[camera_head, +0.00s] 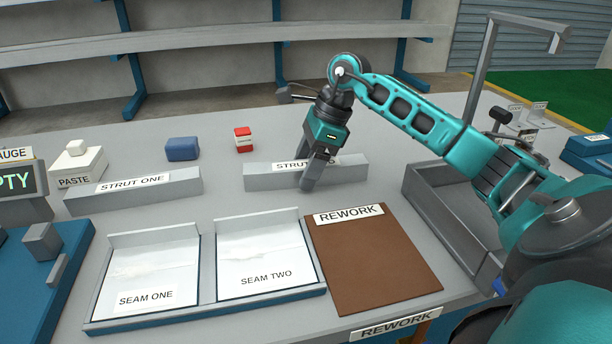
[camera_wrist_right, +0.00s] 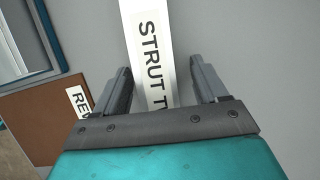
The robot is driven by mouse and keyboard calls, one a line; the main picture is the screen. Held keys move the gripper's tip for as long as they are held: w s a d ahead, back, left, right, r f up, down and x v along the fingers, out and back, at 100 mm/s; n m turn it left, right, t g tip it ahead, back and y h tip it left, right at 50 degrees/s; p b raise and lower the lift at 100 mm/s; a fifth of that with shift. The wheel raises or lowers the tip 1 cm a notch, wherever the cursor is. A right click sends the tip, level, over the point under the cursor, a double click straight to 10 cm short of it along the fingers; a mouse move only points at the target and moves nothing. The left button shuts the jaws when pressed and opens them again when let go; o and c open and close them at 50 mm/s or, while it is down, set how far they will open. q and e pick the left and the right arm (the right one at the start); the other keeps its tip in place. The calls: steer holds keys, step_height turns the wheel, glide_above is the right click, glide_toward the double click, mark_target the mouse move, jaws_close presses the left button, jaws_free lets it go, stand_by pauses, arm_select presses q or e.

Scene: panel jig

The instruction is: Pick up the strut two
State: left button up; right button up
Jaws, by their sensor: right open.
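Strut two (camera_head: 347,170) is a long grey bar with a white label, lying on the grey table behind the rework mat. My right gripper (camera_head: 312,196) is over the strut's middle and hides part of its label. In the right wrist view the strut (camera_wrist_right: 148,50) runs between the two fingers of the open right gripper (camera_wrist_right: 165,85), with a gap on each side. Strut one (camera_head: 135,192) is a similar labelled bar to the left. My left gripper is not in view.
The seam one (camera_head: 150,270) and seam two (camera_head: 262,255) trays stand in front of the struts. The brown rework mat (camera_head: 375,265) lies at right, beside a grey bin (camera_head: 437,218). A blue block (camera_head: 182,149) and a red and white block (camera_head: 243,139) stand behind.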

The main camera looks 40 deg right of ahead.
steer(key=c, duration=1.3)
